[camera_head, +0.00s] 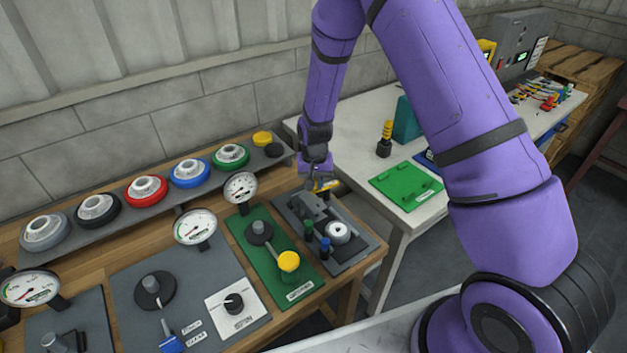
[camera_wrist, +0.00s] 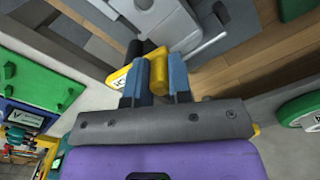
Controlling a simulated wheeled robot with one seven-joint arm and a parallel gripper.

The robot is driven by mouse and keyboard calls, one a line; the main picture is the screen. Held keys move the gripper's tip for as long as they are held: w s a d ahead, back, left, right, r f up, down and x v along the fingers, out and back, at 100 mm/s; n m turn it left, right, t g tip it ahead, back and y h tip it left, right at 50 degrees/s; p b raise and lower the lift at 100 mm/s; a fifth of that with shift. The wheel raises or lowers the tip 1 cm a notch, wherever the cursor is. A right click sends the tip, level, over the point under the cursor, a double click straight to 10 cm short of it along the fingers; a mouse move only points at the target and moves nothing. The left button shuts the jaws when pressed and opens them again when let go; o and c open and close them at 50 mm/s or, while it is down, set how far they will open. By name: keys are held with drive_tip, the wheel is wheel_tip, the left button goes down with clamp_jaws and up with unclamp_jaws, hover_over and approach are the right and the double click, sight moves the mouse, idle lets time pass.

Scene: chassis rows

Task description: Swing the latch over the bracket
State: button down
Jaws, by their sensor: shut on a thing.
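My gripper (camera_head: 318,186) is low over the far end of the grey panel (camera_head: 345,258) at the right of the wooden bench. In the wrist view, its blue fingers (camera_wrist: 158,80) are shut on the yellow knob of the latch (camera_wrist: 158,68). A yellow latch arm with dark lettering shows to the left of the fingers; in the head view a little yellow (camera_head: 332,185) shows beside the gripper. The grey block that looks like the bracket (camera_wrist: 165,22) lies just beyond the fingers. I cannot tell whether the latch touches it.
On the same panel stand a white round dial (camera_head: 338,231) and green and blue knobs (camera_head: 325,246). A green panel with a yellow-knobbed lever (camera_head: 289,262) and a gauge (camera_head: 240,187) are to the left. A white table with a green plate (camera_head: 406,185) stands right.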

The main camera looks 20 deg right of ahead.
drive_tip(key=shift+s+d+n, duration=0.1)
drive_tip(key=shift+s+n, duration=0.25)
drive_tip(key=shift+n, duration=0.65)
drive_tip(key=c, duration=1)
unclamp_jaws()
drive_tip(key=shift+c, duration=0.2)
wheel_tip(320, 180, up, 11)
